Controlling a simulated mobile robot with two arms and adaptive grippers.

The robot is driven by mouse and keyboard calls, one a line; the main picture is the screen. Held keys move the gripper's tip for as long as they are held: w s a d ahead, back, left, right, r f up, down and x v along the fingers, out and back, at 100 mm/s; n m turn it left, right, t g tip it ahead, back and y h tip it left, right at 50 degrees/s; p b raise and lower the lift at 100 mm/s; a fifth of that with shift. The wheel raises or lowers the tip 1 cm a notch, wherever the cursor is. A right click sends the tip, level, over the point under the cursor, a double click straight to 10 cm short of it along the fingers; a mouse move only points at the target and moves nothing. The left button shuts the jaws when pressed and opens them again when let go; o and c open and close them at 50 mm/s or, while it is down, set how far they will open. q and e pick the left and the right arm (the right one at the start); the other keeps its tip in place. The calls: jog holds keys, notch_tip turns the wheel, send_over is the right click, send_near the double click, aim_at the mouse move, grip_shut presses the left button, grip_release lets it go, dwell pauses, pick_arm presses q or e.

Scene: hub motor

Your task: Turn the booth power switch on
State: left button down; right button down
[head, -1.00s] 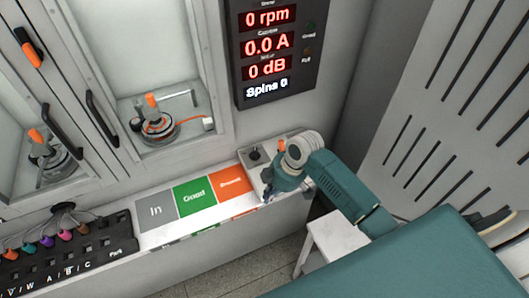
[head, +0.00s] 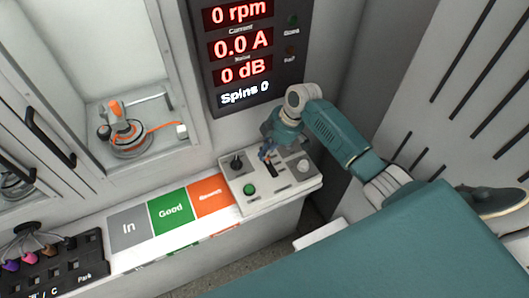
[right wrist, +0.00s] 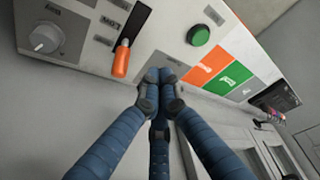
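The grey control box (head: 282,196) sits at the right end of the ledge, below the readout. It carries a black toggle (head: 237,163), a green button (head: 249,189), a slot and a round knob (head: 303,165). In the right wrist view an orange-tipped lever (right wrist: 122,60) stands in a black slot. I cannot read which control is the booth power switch. My right gripper (head: 264,155) is over the middle of the box. In the right wrist view its blue fingertips (right wrist: 160,76) are together with nothing visible between them, beside the lever. My left gripper is out of view.
The readout (head: 240,50) on the wall shows 0 rpm, 0.0 A and 0 dB. Left of the box lie the In, Good and Rework pads (head: 170,212). A motor (head: 125,135) sits behind the booth window. A slotted wall panel (head: 440,100) stands at the right.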

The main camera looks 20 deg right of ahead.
aim_at(242, 169)
jog(key=b+x, duration=0.4)
jog(key=x, duration=0.1)
jog(key=d+b+x, duration=0.1)
jog(key=b+x, duration=0.1)
jog(key=x, duration=0.1)
jog(key=shift+w+a+f, duration=0.1)
jog(key=shift+w+f, duration=0.05)
jog(key=shift+w, duration=0.1)
jog(key=a, duration=0.1)
jog(key=w+a+b, duration=0.1)
jog(key=a, duration=0.1)
jog(key=shift+w+r+b, duration=0.15)
jog(key=shift+r+b, duration=0.2)
jog(key=shift+w+a, duration=0.2)
jog(key=shift+a, duration=0.05)
jog(key=shift+s+r, duration=0.1)
